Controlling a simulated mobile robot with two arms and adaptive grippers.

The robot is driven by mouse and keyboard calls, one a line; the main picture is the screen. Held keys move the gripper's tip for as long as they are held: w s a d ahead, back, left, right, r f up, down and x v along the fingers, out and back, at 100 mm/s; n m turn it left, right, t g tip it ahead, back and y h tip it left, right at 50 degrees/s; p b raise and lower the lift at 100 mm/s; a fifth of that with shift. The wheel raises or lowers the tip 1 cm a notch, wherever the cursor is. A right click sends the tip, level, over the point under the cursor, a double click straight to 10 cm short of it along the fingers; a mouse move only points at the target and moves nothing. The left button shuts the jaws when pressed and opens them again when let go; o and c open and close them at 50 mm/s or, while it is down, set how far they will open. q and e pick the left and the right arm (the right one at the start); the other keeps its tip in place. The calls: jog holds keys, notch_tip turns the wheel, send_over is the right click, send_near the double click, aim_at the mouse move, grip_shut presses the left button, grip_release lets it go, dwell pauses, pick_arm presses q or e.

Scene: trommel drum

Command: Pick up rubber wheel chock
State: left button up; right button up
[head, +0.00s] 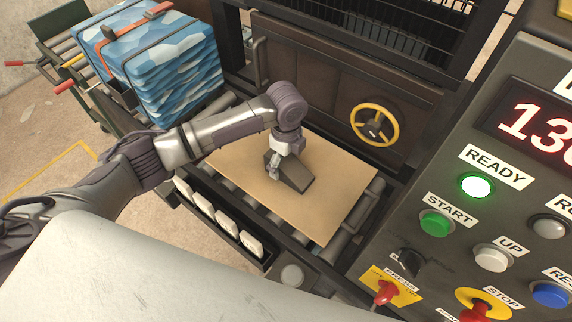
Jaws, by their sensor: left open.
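The rubber wheel chock (293,174) is a dark wedge lying on a tan board in the middle of the head view. My left gripper (273,173) reaches down from its arm at the chock's left end. It is open, with its fingers close around or beside that end; I cannot tell whether they touch it. The wrist hides part of the chock's upper side. My right gripper is not in view.
The tan board (335,205) lies on rollers before a brown door with a yellow handwheel (375,125). A control panel (450,180) with a lit green READY lamp fills the right. A strapped stack of blue patterned slabs (165,62) stands at upper left.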

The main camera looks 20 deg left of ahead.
pick_arm(q)
notch_tip(320, 180, down, 2)
jog(key=shift+f, duration=0.4)
jog(key=c, duration=1.4)
jog(key=shift+w, duration=0.1)
jog(key=shift+c, duration=1)
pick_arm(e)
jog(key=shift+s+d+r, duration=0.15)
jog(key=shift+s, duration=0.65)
pick_arm(q)
jog(key=shift+r, duration=0.15)
